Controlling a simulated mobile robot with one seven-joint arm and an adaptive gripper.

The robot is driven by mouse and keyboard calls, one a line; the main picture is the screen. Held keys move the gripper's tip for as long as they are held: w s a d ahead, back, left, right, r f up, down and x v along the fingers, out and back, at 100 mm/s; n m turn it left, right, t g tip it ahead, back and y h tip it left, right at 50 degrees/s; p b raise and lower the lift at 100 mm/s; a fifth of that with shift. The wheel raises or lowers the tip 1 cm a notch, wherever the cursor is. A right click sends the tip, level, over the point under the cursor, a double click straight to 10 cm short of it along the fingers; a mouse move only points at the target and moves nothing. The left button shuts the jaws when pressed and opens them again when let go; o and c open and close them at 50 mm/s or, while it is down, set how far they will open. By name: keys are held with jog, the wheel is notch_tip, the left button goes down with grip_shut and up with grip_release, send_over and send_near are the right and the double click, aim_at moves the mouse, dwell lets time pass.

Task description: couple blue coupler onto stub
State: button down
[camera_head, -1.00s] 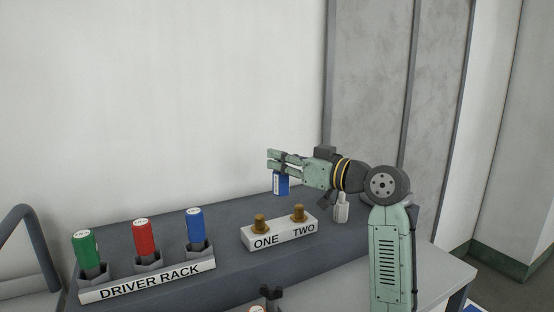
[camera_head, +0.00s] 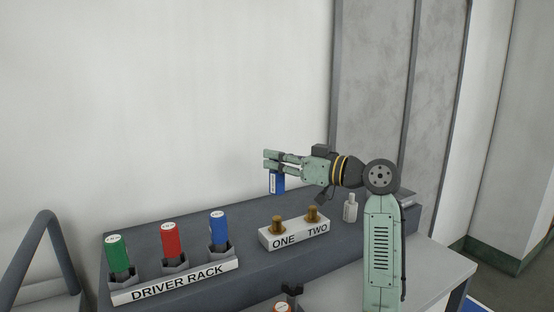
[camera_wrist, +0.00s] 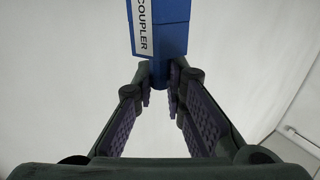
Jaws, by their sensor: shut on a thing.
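My gripper (camera_head: 272,160) is shut on the blue coupler (camera_head: 278,183), which hangs below the fingers above the back of the bench. In the wrist view the blue coupler (camera_wrist: 160,35) shows a white label reading COUPLER, and its narrow end sits between the finger pads (camera_wrist: 160,100). The brass stubs stand on a white block: stub ONE (camera_head: 277,225) and stub TWO (camera_head: 312,214). The coupler is above and apart from both stubs, close to being behind stub ONE in the head view.
The driver rack (camera_head: 175,283) at the left holds a green driver (camera_head: 117,253), a red driver (camera_head: 171,240) and a blue driver (camera_head: 218,228). A small white bottle (camera_head: 350,208) stands right of the stub block. A wall rises behind the bench.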

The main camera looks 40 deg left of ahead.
aim_at(277, 182)
jog(key=shift+f+b, duration=1.9)
jog(key=shift+f, duration=1)
jog(key=shift+f+b, duration=0.85)
jog(key=shift+f, duration=0.3)
jog(key=shift+s+f+b, duration=0.15)
jog(key=shift+f+b, duration=0.15)
jog(key=shift+f, duration=0.1)
jog(key=shift+s+f+b, duration=0.1)
jog(key=shift+f+b, duration=0.25)
jog(key=shift+f, duration=0.15)
jog(key=shift+s+f, duration=0.15)
jog(key=shift+f, duration=0.1)
jog(key=shift+r, duration=0.1)
jog(key=shift+a+r+p, duration=0.1)
jog(key=shift+r+p, duration=0.45)
jog(key=shift+r, duration=0.4)
jog(key=shift+r, duration=0.15)
jog(key=shift+w+a+p, duration=0.15)
jog(key=shift+w+p, duration=0.1)
jog(key=shift+p, duration=0.35)
